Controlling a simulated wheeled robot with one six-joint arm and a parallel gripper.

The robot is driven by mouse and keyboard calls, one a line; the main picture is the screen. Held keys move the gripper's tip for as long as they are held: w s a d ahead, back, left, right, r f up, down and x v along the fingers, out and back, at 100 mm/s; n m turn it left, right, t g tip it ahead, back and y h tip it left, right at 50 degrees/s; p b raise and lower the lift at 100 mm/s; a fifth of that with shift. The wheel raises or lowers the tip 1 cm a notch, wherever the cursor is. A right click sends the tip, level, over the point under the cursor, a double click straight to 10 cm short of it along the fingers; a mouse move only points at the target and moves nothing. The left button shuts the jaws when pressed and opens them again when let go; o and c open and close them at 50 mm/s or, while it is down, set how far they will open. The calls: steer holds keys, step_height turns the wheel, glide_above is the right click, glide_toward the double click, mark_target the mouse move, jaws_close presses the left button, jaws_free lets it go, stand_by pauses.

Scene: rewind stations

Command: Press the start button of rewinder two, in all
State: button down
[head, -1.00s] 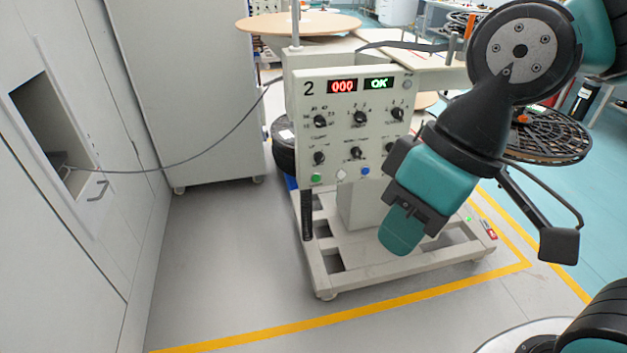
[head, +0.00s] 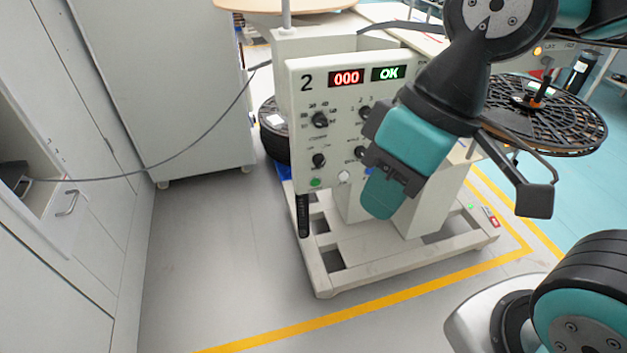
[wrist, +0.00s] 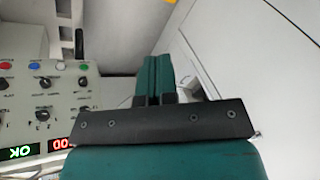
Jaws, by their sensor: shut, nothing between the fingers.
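Rewinder two's pale control panel (head: 335,110) bears the number 2, a red "000" display (head: 346,78) and a green "OK" display (head: 388,73). A green button (head: 315,182) is at its lower left, with a white button (head: 344,176) to its right. My gripper (head: 378,207) hangs in front of the panel's lower right, fingers down, hiding some knobs there. In the wrist view the panel is upside down at left, with the green button (wrist: 83,66), white button (wrist: 34,66) and blue button (wrist: 5,65). My shut, empty fingers (wrist: 153,70) are apart from them.
The rewinder stands on a pale wheeled frame (head: 400,262) inside yellow floor tape (head: 400,297). A black spoked reel (head: 560,112) is at right. A grey cable (head: 200,140) crosses to the wall cabinets at left. The floor left of the frame is clear.

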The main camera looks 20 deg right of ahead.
mark_target(316, 182)
steer(key=w+d+f+m+t+b, duration=0.1)
steer(key=w+f+m+t+b, duration=0.2)
steer(key=w+f+m+b, duration=0.3)
steer(key=w+d+f+m+t+b, duration=0.2)
steer(key=w+f+m+b, duration=0.4)
steer(key=f, duration=1.1)
steer(key=w+d+f+m+t+b, duration=0.1)
steer(key=w+f+m+t+b, duration=0.3)
steer(key=w+f, duration=0.8)
steer(key=w+m+b, duration=0.1)
steer(key=m+b, duration=0.1)
steer(key=b, duration=0.2)
steer(key=shift+d, duration=0.25)
steer(key=w+p, duration=0.1)
steer(key=w, duration=0.7)
steer(key=shift+w, duration=0.35)
steer(key=shift+w+r, duration=0.1)
steer(key=shift+w, duration=0.3)
